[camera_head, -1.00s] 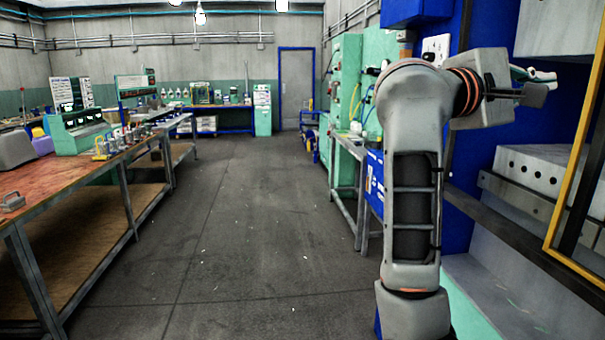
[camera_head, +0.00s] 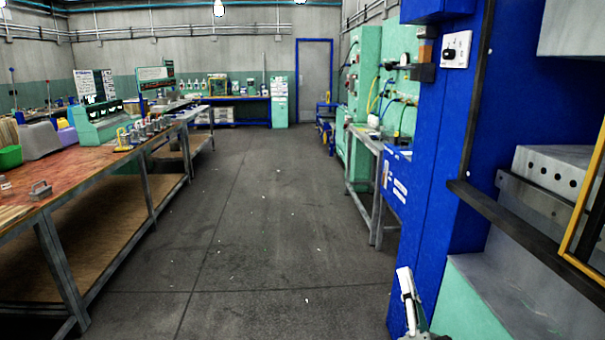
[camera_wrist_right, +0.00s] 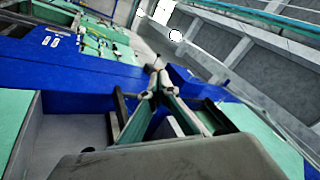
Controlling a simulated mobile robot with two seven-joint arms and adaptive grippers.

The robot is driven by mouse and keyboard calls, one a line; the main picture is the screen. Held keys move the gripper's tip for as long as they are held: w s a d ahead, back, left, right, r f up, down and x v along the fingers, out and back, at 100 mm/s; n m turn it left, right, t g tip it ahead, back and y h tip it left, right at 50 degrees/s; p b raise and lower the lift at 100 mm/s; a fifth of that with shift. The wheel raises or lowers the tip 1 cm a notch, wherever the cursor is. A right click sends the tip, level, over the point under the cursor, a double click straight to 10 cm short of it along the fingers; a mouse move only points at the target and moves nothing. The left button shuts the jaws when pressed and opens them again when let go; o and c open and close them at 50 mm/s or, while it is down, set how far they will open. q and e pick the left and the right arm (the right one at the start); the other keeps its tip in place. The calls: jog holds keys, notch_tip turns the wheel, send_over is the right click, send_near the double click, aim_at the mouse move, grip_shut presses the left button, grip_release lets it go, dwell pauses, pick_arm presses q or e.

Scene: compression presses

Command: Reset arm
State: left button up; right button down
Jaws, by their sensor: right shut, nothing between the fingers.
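My right gripper (camera_head: 405,284) shows only as a small white and dark part at the bottom edge of the head view, in front of the blue press frame (camera_head: 425,190). Most of my right arm is out of that view. In the right wrist view, the right gripper (camera_wrist_right: 156,82) has its fingertips together with nothing between them. The blue frame also shows behind the fingers in the right wrist view (camera_wrist_right: 75,68). My left gripper is not in view.
The press with its grey perforated block (camera_head: 556,172) stands close on the right. A long workbench (camera_head: 75,180) with several tools runs along the left. A narrow metal table (camera_head: 372,142) stands beyond the blue frame. The grey floor (camera_head: 250,225) between is clear.

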jog(key=s+f+n+g, duration=0.4)
jog(key=s+f, duration=0.4)
jog(key=f, duration=0.4)
jog(key=s+f+n+g+y, duration=0.1)
jog(key=s+f+n+g, duration=0.3)
jog(key=s+f, duration=0.5)
jog(key=s+a+f+n+g, duration=0.1)
jog(key=s+f+n+g, duration=0.4)
jog(key=f, duration=1)
jog(key=s+n, duration=0.1)
jog(key=s, duration=0.2)
jog(key=shift+s+f+y+p, duration=0.15)
jog(key=shift+f+y+p, duration=0.25)
